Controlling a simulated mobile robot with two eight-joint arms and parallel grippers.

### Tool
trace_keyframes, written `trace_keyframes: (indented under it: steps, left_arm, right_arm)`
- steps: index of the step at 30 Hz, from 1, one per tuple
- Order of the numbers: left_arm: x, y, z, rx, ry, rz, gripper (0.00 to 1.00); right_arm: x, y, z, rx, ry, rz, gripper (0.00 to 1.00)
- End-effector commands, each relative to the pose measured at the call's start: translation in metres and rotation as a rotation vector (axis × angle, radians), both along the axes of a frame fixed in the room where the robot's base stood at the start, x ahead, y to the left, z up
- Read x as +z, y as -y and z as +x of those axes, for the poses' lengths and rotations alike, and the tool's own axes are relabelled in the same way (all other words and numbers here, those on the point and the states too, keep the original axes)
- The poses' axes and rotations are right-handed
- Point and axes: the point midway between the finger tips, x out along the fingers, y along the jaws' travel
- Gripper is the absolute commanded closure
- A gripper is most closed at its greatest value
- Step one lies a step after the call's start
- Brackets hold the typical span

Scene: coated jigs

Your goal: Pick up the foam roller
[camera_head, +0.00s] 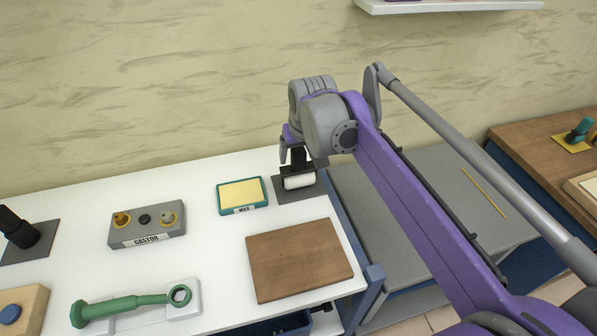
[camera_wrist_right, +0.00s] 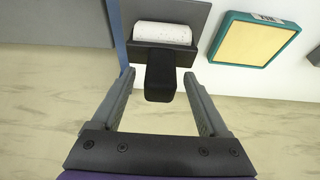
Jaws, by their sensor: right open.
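The foam roller has a white speckled cylinder (camera_head: 298,181) and a black handle (camera_wrist_right: 160,80). It rests on a dark grey mat (camera_head: 290,194) near the right end of the white table. Its white cylinder also shows in the right wrist view (camera_wrist_right: 162,33). My right gripper (camera_head: 300,156) is open at the roller, above the mat. In the right wrist view its two fingers (camera_wrist_right: 158,75) lie on either side of the black handle, with gaps showing on both sides. Contact does not show. My left gripper is not in view.
A teal tray with a yellow pad (camera_head: 242,194) lies left of the roller. A brown board (camera_head: 300,260) lies in front. A grey block labelled CASTOR (camera_head: 148,226) and a green tool (camera_head: 125,304) are further left. A grey bench (camera_head: 440,200) stands beyond the table's right edge.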

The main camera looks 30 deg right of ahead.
Motion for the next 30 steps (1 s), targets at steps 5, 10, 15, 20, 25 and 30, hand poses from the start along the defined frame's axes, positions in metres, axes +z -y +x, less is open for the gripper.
trace_keyframes:
  steps: [5,10,15,20,25,30]
  left_arm:
    - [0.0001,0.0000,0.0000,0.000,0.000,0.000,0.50]
    - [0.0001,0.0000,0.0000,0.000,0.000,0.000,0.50]
    - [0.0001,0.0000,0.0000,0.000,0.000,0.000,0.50]
    - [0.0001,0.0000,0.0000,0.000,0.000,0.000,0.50]
    - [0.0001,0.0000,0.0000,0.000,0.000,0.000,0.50]
    - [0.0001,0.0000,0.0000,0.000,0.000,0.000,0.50]
  right_arm:
    - [0.0005,0.0000,-0.0002,0.000,0.000,0.000,0.39]
    - [0.0006,0.0000,-0.0002,0.000,0.000,0.000,0.69]
    - [0.0006,-0.0001,-0.0003,0.000,0.000,0.000,1.00]
    - [0.0006,-0.0001,-0.0003,0.000,0.000,0.000,1.00]
    - [0.0007,-0.0001,-0.0003,0.000,0.000,0.000,1.00]
    - [0.0007,0.0000,-0.0003,0.000,0.000,0.000,1.00]
